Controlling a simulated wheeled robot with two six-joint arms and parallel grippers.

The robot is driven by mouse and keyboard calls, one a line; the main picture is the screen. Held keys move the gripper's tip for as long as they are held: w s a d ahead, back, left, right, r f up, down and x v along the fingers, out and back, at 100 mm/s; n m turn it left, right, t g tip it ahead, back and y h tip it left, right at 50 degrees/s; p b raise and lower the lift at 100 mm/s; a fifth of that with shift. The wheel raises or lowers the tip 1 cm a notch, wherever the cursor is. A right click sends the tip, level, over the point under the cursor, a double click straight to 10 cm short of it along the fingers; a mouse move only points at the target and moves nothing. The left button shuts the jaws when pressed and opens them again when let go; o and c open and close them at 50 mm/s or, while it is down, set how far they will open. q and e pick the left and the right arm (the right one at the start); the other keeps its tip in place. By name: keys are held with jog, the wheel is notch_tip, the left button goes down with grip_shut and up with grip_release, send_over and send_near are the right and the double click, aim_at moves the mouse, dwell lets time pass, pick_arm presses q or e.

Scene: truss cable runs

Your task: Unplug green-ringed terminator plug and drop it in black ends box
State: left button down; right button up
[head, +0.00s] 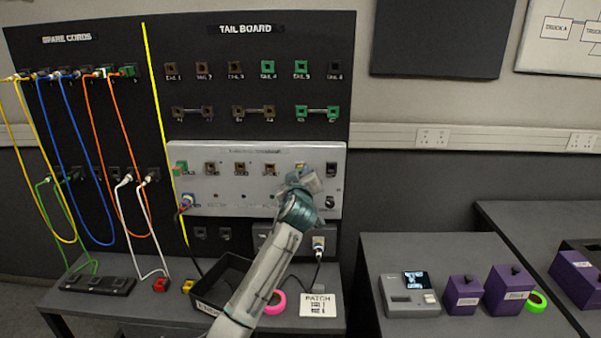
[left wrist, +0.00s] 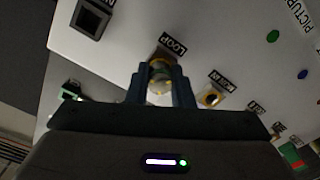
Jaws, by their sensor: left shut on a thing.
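My left gripper (head: 303,183) is at the right part of the light grey panel (head: 255,204) on the black board. In the left wrist view the gripper (left wrist: 160,92) is shut on a small plug (left wrist: 160,70) at the socket labelled LOOP. The plug looks pale and yellowish; its ring is not clear enough to name a colour. It appears to be at the socket; I cannot tell how deep it sits. In the head view the gripper hides it. The open black box (head: 207,297) stands on the bench below, partly behind my left arm. My right gripper is not in view.
Coloured cords (head: 70,150) hang at the left of the board. A pink tape roll (head: 276,303) and a PATCH card (head: 318,304) lie right of the box. A grey tester (head: 408,297) and purple boxes (head: 508,290) stand on the right bench.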

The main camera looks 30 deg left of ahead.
pick_arm(q)
jog(key=shift+f+n+b, duration=0.1)
jog(key=shift+n+b, duration=1)
jog(key=shift+b, duration=0.9)
jog(key=shift+n, duration=0.3)
jog(key=shift+n+b, duration=0.8)
jog(key=shift+b, duration=0.55)
jog(key=shift+n+b, duration=0.6)
jog(key=shift+b, duration=0.05)
